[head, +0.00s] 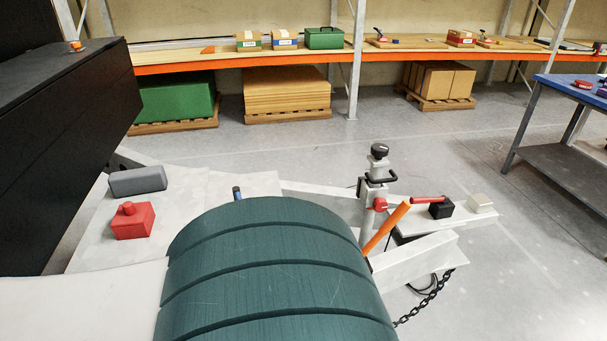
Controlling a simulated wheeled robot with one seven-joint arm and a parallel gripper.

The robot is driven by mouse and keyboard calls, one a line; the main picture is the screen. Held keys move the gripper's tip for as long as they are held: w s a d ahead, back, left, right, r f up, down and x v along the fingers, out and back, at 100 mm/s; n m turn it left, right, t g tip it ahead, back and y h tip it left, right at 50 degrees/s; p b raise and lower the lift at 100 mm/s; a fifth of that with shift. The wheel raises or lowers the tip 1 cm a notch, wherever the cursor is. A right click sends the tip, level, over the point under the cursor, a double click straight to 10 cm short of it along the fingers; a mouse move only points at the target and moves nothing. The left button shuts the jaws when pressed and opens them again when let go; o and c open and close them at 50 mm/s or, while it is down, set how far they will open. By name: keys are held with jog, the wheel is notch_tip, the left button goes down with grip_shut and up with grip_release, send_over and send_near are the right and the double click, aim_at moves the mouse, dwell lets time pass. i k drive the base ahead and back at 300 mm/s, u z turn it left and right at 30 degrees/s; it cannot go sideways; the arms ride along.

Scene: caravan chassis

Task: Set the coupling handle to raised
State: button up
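The coupling handle appears to be the short red bar (428,199) near the front end of the pale drawbar, on the right. It lies about level, just above and left of a black block (441,211). Whether it joins that block is too small to tell. An orange lever (387,228) slants up to the right, closer to me. My gripper is not in view, so its distance from the handle does not show.
A post with a black knob (379,151) stands left of the handle, with a red clamp (380,204). A beige block (480,203) sits to the right. A large teal ribbed surface hides part of the chassis. A blue workbench (575,92) stands right; floor between is clear.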

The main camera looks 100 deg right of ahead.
aim_at(425, 200)
jog(key=z, duration=4.45)
jog(key=i, duration=0.45)
jog(key=z, duration=0.1)
jog(key=k, duration=0.6)
jog(key=z, duration=0.55)
jog(key=i, duration=1.3)
jog(key=u, duration=0.15)
